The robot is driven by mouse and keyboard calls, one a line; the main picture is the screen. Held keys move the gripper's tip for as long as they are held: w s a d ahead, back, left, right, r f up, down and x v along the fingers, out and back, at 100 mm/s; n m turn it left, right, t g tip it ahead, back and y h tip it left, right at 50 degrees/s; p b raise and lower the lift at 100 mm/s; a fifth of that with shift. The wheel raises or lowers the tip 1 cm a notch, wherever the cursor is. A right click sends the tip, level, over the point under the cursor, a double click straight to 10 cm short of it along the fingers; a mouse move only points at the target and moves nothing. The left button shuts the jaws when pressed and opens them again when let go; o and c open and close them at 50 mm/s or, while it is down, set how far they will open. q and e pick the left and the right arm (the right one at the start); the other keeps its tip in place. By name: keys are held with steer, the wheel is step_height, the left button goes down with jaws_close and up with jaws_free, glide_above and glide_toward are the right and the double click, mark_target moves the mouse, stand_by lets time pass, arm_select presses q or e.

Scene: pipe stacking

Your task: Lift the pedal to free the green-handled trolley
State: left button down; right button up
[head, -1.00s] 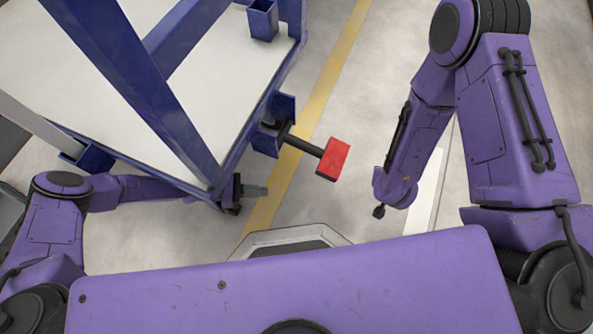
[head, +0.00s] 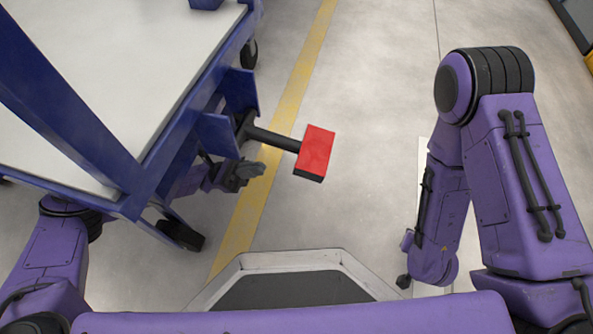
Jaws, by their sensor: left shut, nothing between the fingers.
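The pedal (head: 313,152) is a red block on a black lever that sticks out to the right from the trolley's lower frame. The trolley (head: 125,205) has a blue frame and a white deck; no green handle shows. My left arm reaches in under the trolley's edge. My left gripper (head: 250,170) is shut and empty, just below and left of the pedal lever, apart from the red block. Whether it touches the lever I cannot tell. My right gripper (head: 404,281) hangs low at right, away from the pedal; its fingers are too small to read.
A yellow floor line (head: 290,100) runs beneath the pedal. The trolley's black wheels (head: 182,236) stand on the grey floor. The floor (head: 375,100) right of the pedal is clear. A dark object with a yellow part (head: 578,25) is at the top right.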

mark_target(286, 143)
steer(key=shift+w+a+m+b, duration=0.25)
steer(key=shift+m+b, duration=0.05)
steer(key=shift+b, duration=0.1)
steer(key=shift+w+r+t, duration=0.1)
steer(key=shift+w+t, duration=0.05)
steer(key=shift+t, duration=0.15)
arm_select(q)
steer(key=x, duration=1)
steer(key=shift+d, duration=0.15)
steer(key=shift+s, duration=0.1)
